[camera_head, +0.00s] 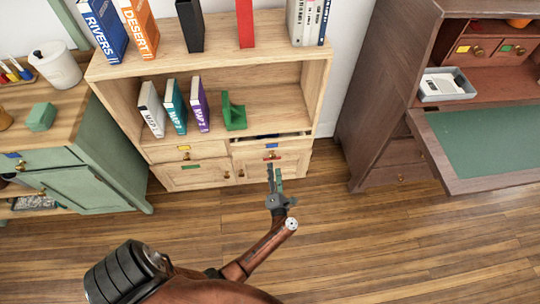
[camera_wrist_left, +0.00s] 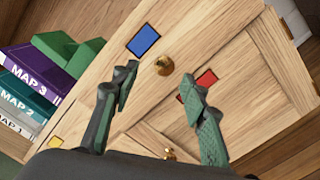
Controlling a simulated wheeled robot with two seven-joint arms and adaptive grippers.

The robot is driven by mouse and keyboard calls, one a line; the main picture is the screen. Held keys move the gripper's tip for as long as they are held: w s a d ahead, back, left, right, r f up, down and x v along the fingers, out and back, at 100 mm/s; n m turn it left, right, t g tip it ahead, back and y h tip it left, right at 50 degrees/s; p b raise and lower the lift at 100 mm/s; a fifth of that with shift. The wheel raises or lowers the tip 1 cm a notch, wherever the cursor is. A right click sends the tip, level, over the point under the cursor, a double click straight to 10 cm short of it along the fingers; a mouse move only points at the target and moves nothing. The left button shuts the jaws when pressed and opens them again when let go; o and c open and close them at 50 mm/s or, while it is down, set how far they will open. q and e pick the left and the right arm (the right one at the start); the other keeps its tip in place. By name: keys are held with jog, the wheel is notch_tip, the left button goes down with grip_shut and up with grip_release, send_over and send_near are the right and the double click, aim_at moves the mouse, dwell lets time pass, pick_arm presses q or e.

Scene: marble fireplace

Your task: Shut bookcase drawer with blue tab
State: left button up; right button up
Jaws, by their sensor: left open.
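The wooden bookcase (camera_head: 215,58) stands ahead. Its lower right drawer (camera_head: 250,148) sticks out a little, with a dark gap along its top edge. In the left wrist view the drawer front (camera_wrist_left: 190,48) carries a blue tab (camera_wrist_left: 144,40) and a round brass knob (camera_wrist_left: 163,66). My left gripper (camera_head: 274,172) is open and empty, in front of the bookcase's lower right part. In the left wrist view its fingers (camera_wrist_left: 160,85) are spread, with the knob showing between and beyond them. I cannot tell whether they touch anything. My right gripper is not in view.
A red tab (camera_wrist_left: 206,78) marks the door below. A yellow-tabbed drawer (camera_head: 165,155) is on the left. A green bookend (camera_head: 234,118) and map books (camera_head: 175,107) stand on the shelf. A green cabinet (camera_head: 100,170) and a dark desk (camera_head: 385,100) flank the bookcase. Floor in front is clear.

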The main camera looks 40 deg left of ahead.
aim_at(272, 158)
pick_arm(q)
jog(key=shift+n+g, duration=0.4)
jog(key=shift+n, duration=0.4)
jog(key=x, duration=0.2)
jog(key=b+x, duration=0.1)
jog(key=x, duration=0.1)
jog(key=f+b+x, duration=0.1)
jog(key=x, duration=0.1)
jog(key=shift+a, duration=0.15)
jog(key=shift+x, duration=0.8)
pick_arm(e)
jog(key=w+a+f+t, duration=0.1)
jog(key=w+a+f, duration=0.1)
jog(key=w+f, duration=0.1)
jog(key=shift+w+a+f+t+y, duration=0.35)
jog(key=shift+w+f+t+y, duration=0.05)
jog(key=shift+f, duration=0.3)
pick_arm(q)
jog(key=shift+r, duration=0.2)
jog(key=shift+c, duration=0.5)
grip_shut()
